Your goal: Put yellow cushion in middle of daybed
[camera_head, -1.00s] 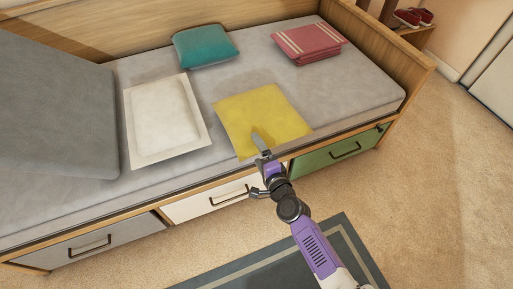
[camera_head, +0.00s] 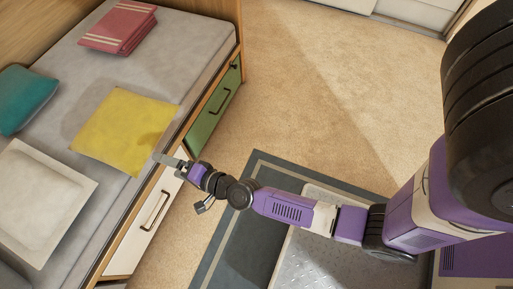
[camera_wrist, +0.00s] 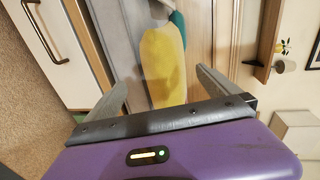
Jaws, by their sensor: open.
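The yellow cushion (camera_head: 122,130) lies flat on the grey mattress of the daybed (camera_head: 190,45), near its front edge. It lies between the teal cushion and white cushion on one side and the red folded textile on the other. My gripper (camera_head: 165,157) is at the daybed's front edge, beside the cushion's near corner, and looks empty. In the wrist view my gripper's two fingers (camera_wrist: 161,77) are spread apart, with the yellow cushion (camera_wrist: 162,50) seen beyond the gap between them.
A teal cushion (camera_head: 24,100) and a white cushion (camera_head: 42,200) lie on the mattress at left. A red folded textile (camera_head: 117,27) lies at the far end. Drawers (camera_head: 150,215) line the daybed's front. A dark-bordered rug (camera_head: 240,240) lies below my arm. The floor at right is open.

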